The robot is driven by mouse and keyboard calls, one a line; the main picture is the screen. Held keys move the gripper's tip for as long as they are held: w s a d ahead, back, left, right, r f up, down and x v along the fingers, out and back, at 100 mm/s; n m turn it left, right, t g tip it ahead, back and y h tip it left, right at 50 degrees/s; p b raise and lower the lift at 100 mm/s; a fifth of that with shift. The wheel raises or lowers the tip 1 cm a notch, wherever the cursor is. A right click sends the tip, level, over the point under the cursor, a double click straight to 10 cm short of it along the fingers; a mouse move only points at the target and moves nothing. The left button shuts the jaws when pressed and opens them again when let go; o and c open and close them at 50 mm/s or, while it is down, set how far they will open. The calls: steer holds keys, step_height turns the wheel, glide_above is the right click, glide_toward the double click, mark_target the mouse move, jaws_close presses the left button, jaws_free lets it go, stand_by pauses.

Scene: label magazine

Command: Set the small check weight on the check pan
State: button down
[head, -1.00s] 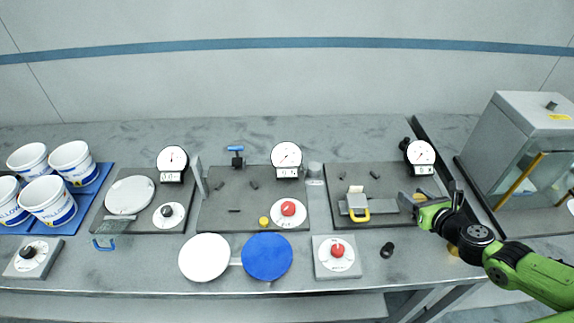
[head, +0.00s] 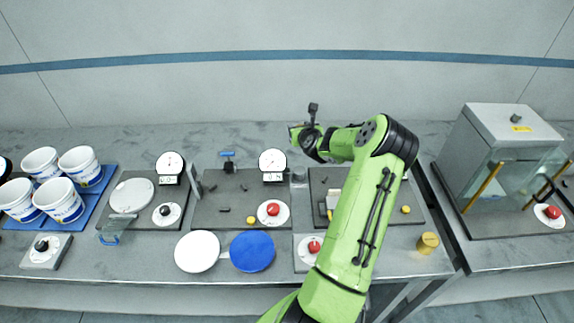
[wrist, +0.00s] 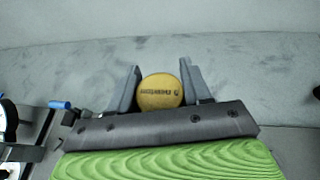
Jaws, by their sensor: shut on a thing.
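My gripper (wrist: 160,72) is shut on a round brass-yellow weight (wrist: 160,92) with dark lettering, between the two grey fingers in the wrist view. In the head view the wrist end of my arm (head: 310,140) is raised over the back of the bench; the fingers and held weight cannot be made out there. A white round plate (head: 131,195) lies on the left board, and a white disc (head: 197,251) joined to a blue disc (head: 252,251) lies at the front. I cannot tell which is the check pan.
Other yellow weights stand on the right board (head: 406,209) and at the bench's right corner (head: 428,242). White buckets (head: 58,200) stand at left on a blue mat. A glass-sided cabinet (head: 510,150) is at right. My arm hides part of the right board.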

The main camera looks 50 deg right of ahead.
mark_target(298, 167)
step_height(298, 167, down, 15)
steer(key=shift+f+b, duration=0.15)
steer(key=shift+b, duration=0.5)
steer(key=c, duration=0.8)
jaws_free()
